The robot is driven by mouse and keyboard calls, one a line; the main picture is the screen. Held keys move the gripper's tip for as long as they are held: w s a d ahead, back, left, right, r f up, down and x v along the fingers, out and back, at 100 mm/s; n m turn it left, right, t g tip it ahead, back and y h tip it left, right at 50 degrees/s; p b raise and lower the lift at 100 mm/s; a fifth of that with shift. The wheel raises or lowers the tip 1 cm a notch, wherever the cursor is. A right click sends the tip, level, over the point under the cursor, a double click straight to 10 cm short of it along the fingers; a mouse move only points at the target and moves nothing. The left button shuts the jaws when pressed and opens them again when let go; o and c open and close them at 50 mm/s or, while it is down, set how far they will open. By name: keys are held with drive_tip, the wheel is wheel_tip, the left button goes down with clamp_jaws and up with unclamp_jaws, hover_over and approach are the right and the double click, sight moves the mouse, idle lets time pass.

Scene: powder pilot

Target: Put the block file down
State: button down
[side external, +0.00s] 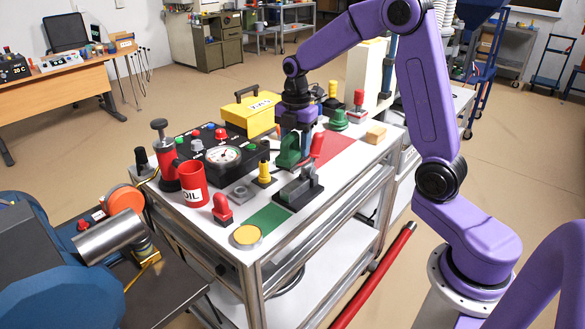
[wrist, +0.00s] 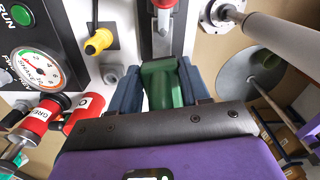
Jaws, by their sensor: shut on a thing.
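The block file (side external: 288,153) is a green, blocky piece seen near the middle of the bench in the side view. It also shows in the wrist view (wrist: 163,83), between my two dark blue fingers. My gripper (side external: 297,138) points down and is shut on it; it also shows in the wrist view (wrist: 160,88). I cannot tell whether the block file's underside touches the bench top. Its lower part is partly hidden by the red-handled clamp in the side view and by my gripper's housing in the wrist view.
The toggle clamp (side external: 299,190) stands close in front. A yellow-topped knob (side external: 264,172), pressure gauge panel (side external: 222,155), red oil can (side external: 193,186) and yellow toolbox (side external: 249,115) crowd the left. A wooden block (side external: 376,133) and red patch (side external: 333,148) lie right; a green patch (side external: 268,218) lies in front.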

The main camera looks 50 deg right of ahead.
drive_tip(key=s+a+m, duration=0.2)
drive_tip(key=s+a, duration=0.6)
drive_tip(key=s, duration=0.6)
drive_tip(key=w+f, duration=0.3)
drive_tip(key=w, duration=0.1)
drive_tip(key=w+f, duration=0.3)
drive_tip(key=w, duration=0.1)
drive_tip(key=w+a+f, duration=0.1)
drive_tip(key=w+f, duration=0.1)
drive_tip(key=w, duration=0.2)
drive_tip(key=shift+w+a+f, duration=0.1)
drive_tip(key=shift+w+f, duration=0.25)
drive_tip(key=shift+f, duration=0.05)
drive_tip(key=shift+w+f, duration=0.45)
drive_tip(key=shift+f, duration=1.65)
drive_tip(key=shift+f, duration=0.15)
drive_tip(key=c, duration=0.5)
unclamp_jaws()
